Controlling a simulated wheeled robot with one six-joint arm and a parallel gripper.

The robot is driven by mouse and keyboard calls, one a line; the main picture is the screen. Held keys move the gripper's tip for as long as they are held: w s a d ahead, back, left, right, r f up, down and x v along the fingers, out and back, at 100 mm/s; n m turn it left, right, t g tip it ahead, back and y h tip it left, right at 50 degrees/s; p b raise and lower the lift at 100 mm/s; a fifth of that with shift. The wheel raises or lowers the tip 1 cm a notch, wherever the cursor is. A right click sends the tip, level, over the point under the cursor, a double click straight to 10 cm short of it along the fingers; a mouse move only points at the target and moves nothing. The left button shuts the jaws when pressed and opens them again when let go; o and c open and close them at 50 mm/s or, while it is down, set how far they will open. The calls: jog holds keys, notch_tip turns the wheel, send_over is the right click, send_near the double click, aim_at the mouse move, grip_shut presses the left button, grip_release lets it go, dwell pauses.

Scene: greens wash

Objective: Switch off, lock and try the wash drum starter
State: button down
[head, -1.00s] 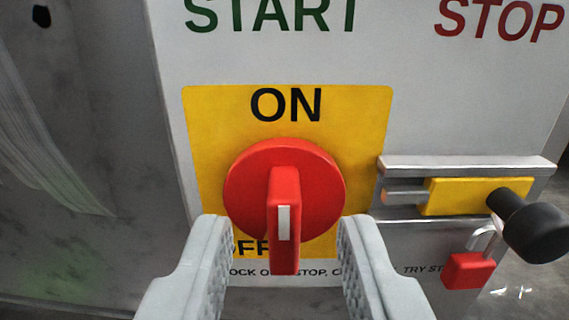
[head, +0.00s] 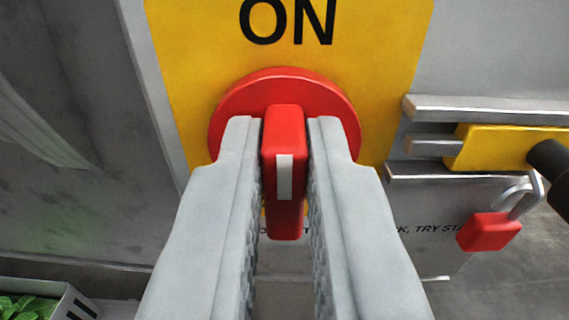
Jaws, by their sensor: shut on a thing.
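The red rotary switch (head: 284,88) sits on a yellow plate (head: 390,60) with ON printed above it.
The bolt's rail (head: 480,107) and black knob stick out to the right of my gripper. A crate with green leaves (head: 30,305) stands at the lower left. The grey wall (head: 70,100) on the left is bare.

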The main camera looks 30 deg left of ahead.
jog(key=n, duration=0.4)
jog(key=shift+s+a+n, duration=0.1)
jog(key=shift+a+n, duration=0.05)
jog(key=shift+n, duration=0.25)
jog(key=shift+s+a+f+n, duration=0.1)
jog(key=shift+f+n, duration=0.1)
jog(key=shift+n, duration=2)
jog(key=shift+a+f+n, duration=0.1)
jog(key=shift+f+n, duration=0.1)
jog(key=shift+n, duration=2)
jog(key=shift+s+a+f+n, duration=0.1)
jog(key=shift+f+n, duration=0.1)
jog(key=shift+n, duration=2)
jog(key=c, duration=1.5)
grip_release()
